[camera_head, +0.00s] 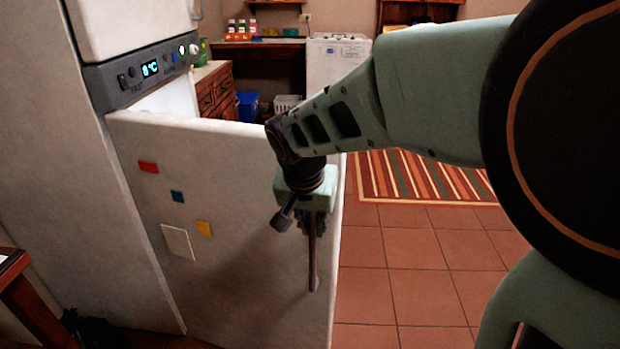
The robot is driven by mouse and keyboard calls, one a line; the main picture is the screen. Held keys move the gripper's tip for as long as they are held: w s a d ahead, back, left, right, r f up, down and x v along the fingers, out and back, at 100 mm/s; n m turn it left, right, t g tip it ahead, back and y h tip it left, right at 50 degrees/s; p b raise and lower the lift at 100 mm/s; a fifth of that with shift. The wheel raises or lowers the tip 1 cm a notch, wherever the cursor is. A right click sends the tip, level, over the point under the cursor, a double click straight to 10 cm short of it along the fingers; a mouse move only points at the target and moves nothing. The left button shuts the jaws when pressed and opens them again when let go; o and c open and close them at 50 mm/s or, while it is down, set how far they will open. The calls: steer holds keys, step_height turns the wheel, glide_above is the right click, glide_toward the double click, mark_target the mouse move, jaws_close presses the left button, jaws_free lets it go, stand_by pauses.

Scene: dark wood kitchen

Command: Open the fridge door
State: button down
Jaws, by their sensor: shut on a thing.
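The white fridge (92,190) stands at the left, with a grey control strip and a lit display. Its lower door (225,240) is swung partly open, with a gap showing between the door's top edge and the fridge body. The door carries several coloured magnets and a pale note. A thin dark vertical handle (314,262) sits near the door's free right edge. My gripper (313,226) points down at the handle's upper part and is shut on it. The fingertips are small and partly hidden by the gripper body.
The tiled floor (400,285) right of the door is clear. A striped rug (420,176) lies beyond it. Wooden drawers (213,92), a blue bin (247,106) and a white appliance (333,62) stand at the back. A wooden furniture edge (30,300) is at lower left.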

steer(key=c, duration=1.9)
jaws_free()
steer(key=shift+c, duration=0.2)
step_height(320, 180, up, 10)
steer(key=shift+f, duration=0.25)
steer(key=shift+r, duration=0.25)
